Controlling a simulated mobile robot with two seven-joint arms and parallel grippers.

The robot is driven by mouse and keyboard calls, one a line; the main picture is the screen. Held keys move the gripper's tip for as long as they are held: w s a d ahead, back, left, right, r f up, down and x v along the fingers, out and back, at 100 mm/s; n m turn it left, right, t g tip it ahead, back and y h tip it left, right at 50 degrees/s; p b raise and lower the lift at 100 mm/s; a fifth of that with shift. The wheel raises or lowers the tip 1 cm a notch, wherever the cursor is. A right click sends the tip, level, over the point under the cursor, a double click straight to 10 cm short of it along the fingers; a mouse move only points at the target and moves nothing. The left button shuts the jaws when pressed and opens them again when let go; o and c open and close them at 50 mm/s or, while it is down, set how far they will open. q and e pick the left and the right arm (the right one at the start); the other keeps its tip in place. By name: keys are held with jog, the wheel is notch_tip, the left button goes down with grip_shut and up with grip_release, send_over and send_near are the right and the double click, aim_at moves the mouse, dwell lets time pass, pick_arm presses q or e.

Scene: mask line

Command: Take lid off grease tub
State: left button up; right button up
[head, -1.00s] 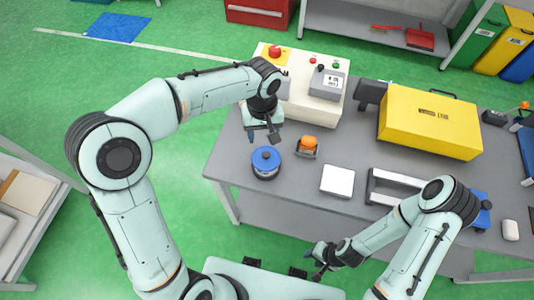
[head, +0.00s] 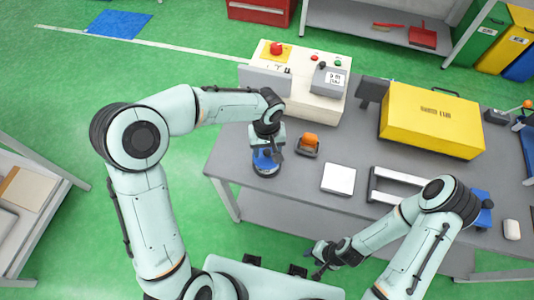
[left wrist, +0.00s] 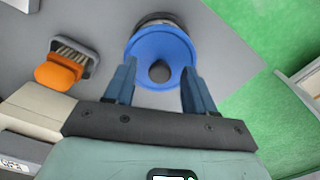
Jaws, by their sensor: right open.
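The grease tub (head: 265,172) stands on the grey table near its left end, with its blue lid on. In the left wrist view the round blue lid (left wrist: 160,42) has a dark knob (left wrist: 159,71) in its middle. My left gripper (head: 266,148) is over the tub and partly hides it in the head view. In the left wrist view its two blue fingers (left wrist: 159,74) are open, one on each side of the knob; I cannot tell whether they touch the lid. My right gripper (head: 320,256) is open and empty in front of the table, away from the tub.
An orange-handled brush (head: 307,145) lies just right of the tub. A cream control box (head: 300,95) stands behind it. A white square block (head: 338,179), a grey frame (head: 395,187) and a yellow case (head: 430,120) are further right.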

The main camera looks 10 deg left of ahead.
pick_arm(q)
grip_shut()
jog(key=shift+r, duration=0.15)
